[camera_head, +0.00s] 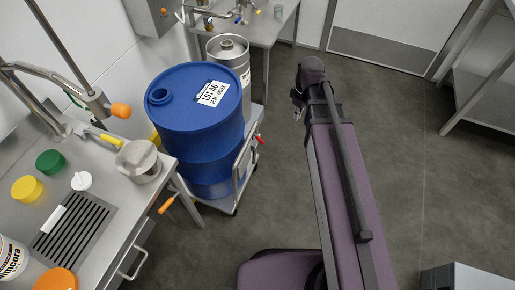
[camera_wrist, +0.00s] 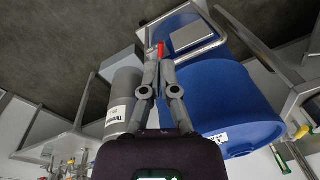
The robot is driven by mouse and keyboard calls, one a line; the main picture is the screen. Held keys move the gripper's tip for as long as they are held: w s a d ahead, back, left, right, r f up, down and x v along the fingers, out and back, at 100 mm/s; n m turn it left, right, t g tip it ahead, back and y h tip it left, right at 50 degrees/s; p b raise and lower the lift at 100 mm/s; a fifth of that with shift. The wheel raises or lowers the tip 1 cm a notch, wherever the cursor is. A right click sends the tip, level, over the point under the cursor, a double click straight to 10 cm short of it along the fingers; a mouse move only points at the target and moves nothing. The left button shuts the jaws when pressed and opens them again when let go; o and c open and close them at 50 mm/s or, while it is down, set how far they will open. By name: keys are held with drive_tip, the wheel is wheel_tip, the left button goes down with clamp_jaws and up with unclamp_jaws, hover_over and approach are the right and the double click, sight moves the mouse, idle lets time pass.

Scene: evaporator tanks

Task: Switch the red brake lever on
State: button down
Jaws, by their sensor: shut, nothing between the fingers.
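The red brake lever (camera_head: 261,139) sticks out from the right side of the wheeled cart (camera_head: 240,170) that carries a blue drum (camera_head: 190,120). In the wrist view, the red lever (camera_wrist: 160,49) shows just beyond the fingertips, near the cart's metal frame. My gripper (camera_wrist: 160,60) is shut and empty, with its fingertips together and pointing at the lever. Whether they touch it I cannot tell. The head view does not show the fingers clearly.
A steel keg (camera_head: 230,55) stands behind the drum. A steel bench (camera_head: 150,165) with jars and an orange-handled valve is at the left. A metal shelf (camera_head: 480,90) stands at the far right. Open floor (camera_head: 270,220) lies right of the cart.

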drive_tip(key=w+a+f+n+b, duration=0.5)
drive_tip(key=a+f+n+b, duration=0.1)
drive_tip(key=f+n+b, duration=0.2)
drive_tip(key=w+a+f+n+g+y+b, duration=0.1)
drive_tip(key=w+a+f+n+b, duration=0.3)
drive_tip(key=f+n+b, duration=0.4)
wheel_tip(320, 180, down, 2)
drive_tip(key=shift+w+a+f+n+g+y+b, duration=0.2)
drive_tip(key=shift+w+a+n+g+y+b, duration=0.15)
drive_tip(key=shift+a+b, duration=0.5)
drive_tip(key=b+x, duration=0.9)
drive_tip(key=x, duration=0.1)
drive_tip(key=shift+w, duration=0.1)
